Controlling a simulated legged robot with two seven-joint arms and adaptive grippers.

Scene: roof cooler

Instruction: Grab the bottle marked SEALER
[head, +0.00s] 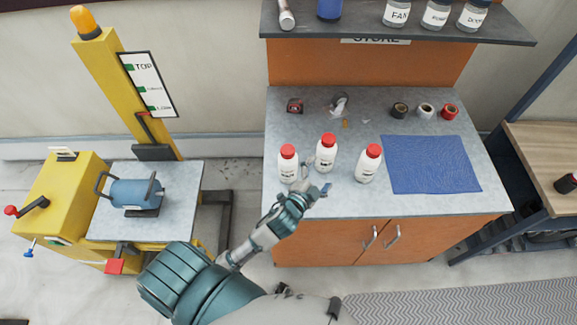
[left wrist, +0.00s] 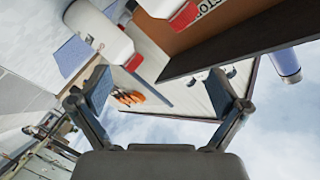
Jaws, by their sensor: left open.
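Three white bottles with red caps stand upright in a loose row on the grey bench top: the left bottle (head: 288,167), the middle bottle (head: 326,156) and the right bottle (head: 367,166). Their dark label print is too small to read, so I cannot tell which says SEALER. My left gripper (head: 312,187) is in front of the left and middle bottles. In the left wrist view its fingers (left wrist: 160,97) are spread with no bottle between them. A white bottle (left wrist: 98,32) with a red cap is close beside one finger there, with another cap at the top. My right gripper is not shown.
A blue mat (head: 430,164) lies right of the bottles. Tape rolls (head: 425,110) and a tape measure (head: 295,106) sit behind. A shelf (head: 350,34) with jars overhangs the bench's back. A yellow lift (head: 105,85) with a blue drum stands left.

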